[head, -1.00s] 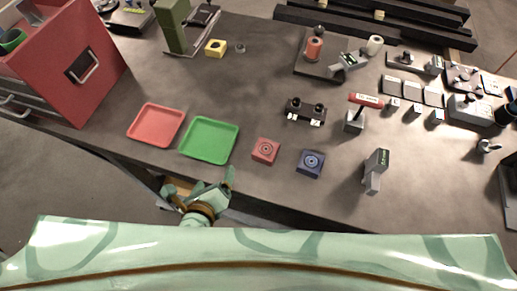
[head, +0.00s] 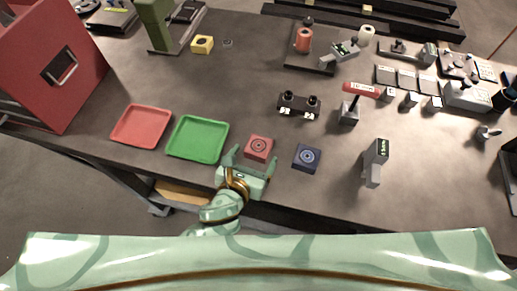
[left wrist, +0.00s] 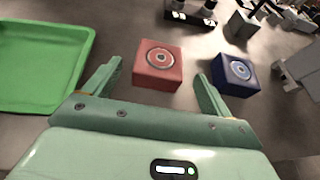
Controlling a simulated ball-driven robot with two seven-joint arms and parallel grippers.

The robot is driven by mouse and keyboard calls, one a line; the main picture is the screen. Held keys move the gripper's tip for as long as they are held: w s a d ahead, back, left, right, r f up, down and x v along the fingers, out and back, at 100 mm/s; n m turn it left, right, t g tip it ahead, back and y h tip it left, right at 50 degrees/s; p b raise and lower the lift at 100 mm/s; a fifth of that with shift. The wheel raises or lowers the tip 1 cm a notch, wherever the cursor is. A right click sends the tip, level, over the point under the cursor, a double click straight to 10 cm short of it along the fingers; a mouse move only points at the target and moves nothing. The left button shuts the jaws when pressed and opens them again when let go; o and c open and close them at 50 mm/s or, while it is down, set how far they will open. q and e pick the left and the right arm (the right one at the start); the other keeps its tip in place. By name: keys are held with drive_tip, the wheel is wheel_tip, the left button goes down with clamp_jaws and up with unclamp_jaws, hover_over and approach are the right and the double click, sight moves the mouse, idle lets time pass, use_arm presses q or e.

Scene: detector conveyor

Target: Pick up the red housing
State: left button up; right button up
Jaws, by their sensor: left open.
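The red housing (head: 259,147) is a small red block with a round ringed mark on top, standing on the table just right of the green tray. It also shows in the left wrist view (left wrist: 157,66), ahead of and between my two fingers. My left gripper (head: 254,161) is open and empty, close to the near side of the red housing; I cannot tell whether a finger touches it. The left wrist view shows its spread fingers (left wrist: 157,88). My right gripper is in neither view.
A blue housing (head: 307,157) stands close to the right of the red one. The green tray (head: 197,138) and a red tray (head: 141,126) lie to the left. A grey upright device (head: 375,162) stands farther right. Behind the red housing is a black twin-knob fixture (head: 299,105).

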sight(256, 153)
use_arm(q)
drive_tip(key=b+x, duration=0.3)
drive_tip(key=x, duration=0.1)
drive_tip(key=shift+f, duration=0.3)
drive_tip(key=shift+w+b, duration=0.3)
drive_tip(key=shift+w, duration=0.05)
drive_tip(key=shift+r, duration=0.1)
drive_tip(key=c, duration=1.2)
drive_tip(key=shift+d, duration=0.1)
drive_tip(key=shift+c, duration=0.6)
drive_tip(key=shift+r, duration=0.15)
